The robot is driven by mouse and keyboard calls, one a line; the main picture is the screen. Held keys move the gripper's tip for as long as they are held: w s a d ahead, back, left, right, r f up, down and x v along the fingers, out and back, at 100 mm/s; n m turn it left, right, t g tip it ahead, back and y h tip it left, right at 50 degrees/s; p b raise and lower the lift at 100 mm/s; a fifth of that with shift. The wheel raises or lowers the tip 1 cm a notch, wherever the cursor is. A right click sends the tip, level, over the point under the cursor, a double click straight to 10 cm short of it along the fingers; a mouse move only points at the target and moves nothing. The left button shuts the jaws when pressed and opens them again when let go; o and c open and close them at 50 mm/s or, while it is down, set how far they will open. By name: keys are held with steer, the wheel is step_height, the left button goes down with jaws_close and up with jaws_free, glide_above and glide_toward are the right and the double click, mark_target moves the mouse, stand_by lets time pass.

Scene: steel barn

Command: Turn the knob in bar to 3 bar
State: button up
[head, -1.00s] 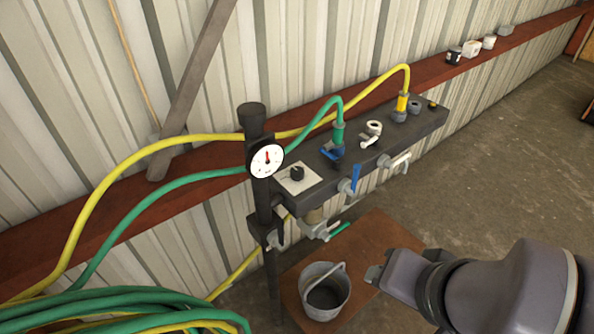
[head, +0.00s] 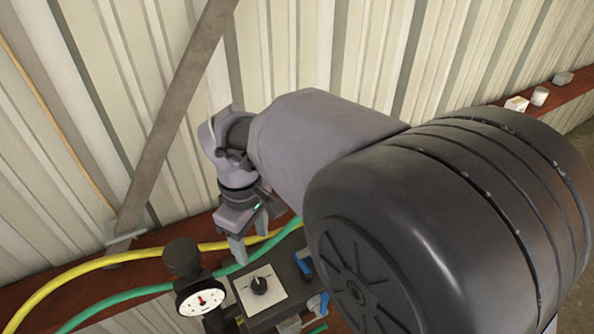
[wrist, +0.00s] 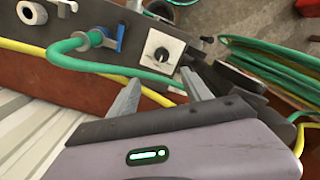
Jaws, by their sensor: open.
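The knob (head: 259,285) is a small black dial with a pale pointer line on a white square plate (head: 275,296), on top of the dark manifold bar. Its scale marks are too small to read. In the wrist view the knob (wrist: 161,54) lies just beyond my fingertips, roughly between them. My gripper (head: 249,238) points down above and behind the plate, with its fingers apart and nothing between them. It also shows in the wrist view (wrist: 162,82). The round white gauge (head: 203,300) has a red needle; I cannot read its value.
A dark post (head: 183,258) stands left of the plate. A blue-handled green fitting (wrist: 95,38) is near the knob. My arm hides much of the bar in the head view.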

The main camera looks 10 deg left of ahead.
mark_target(259, 283)
steer(key=f+b, duration=0.2)
steer(key=f, duration=0.3)
steer(key=f+b, duration=0.2)
steer(key=f, duration=0.4)
steer(key=f+b, duration=0.2)
steer(key=f, duration=0.4)
steer(key=shift+s, duration=0.3)
steer(key=shift+c, duration=0.4)
jaws_close()
steer(key=m, duration=0.5)
steer(key=shift+m, duration=3)
